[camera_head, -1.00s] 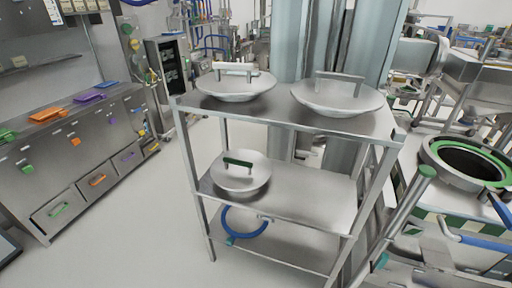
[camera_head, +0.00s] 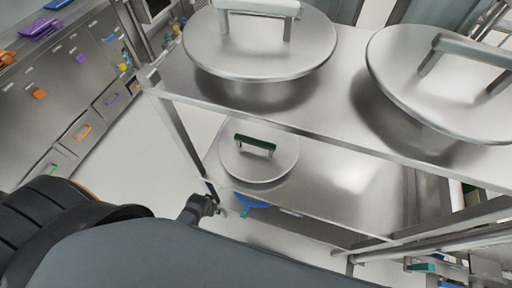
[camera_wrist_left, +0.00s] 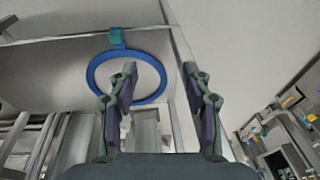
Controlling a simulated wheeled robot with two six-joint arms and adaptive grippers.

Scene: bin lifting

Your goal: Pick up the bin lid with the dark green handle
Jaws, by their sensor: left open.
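The bin lid with the dark green handle (camera_head: 262,168) is a round steel lid on the middle shelf of the steel rack, in the centre of the head view. Its dark green handle (camera_head: 255,144) stands up from its top. My left gripper (camera_head: 207,207) is small and partly hidden by my arm, to the lower left of the lid and near the shelf's left post. In the left wrist view my gripper (camera_wrist_left: 160,75) has two dark fingers spread apart with nothing between them. I do not make out the lid in that view. My right gripper is not in view.
Two larger steel lids, one with a white handle (camera_head: 257,7) and one with a grey handle (camera_head: 470,48), sit on the top shelf (camera_head: 345,75) above. A blue ring (camera_wrist_left: 93,78) shows beyond my fingers. Drawers (camera_head: 92,128) stand left; open floor lies between.

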